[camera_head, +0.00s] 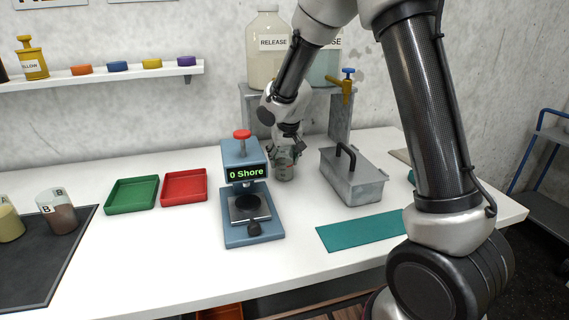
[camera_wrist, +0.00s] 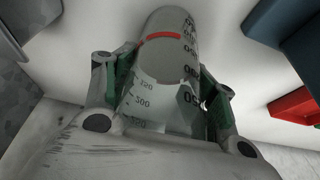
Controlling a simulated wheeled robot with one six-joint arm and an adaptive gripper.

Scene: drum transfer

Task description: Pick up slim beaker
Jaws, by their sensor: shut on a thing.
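The slim beaker (camera_wrist: 163,65) is a clear cylinder with dark graduation marks and a red band, and it fills the middle of the wrist view. My gripper (camera_wrist: 160,95) has one finger on each side of it and is shut on it. In the head view the beaker (camera_head: 284,170) shows below my gripper (camera_head: 285,152), behind and to the right of the blue-grey Shore tester. The gripper partly covers its upper part. I cannot tell whether its base touches the table.
The Shore tester (camera_head: 245,215) stands close in front-left of the beaker. Red (camera_head: 185,186) and green (camera_head: 131,196) trays lie left. A teal mat (camera_head: 360,232) lies front right.

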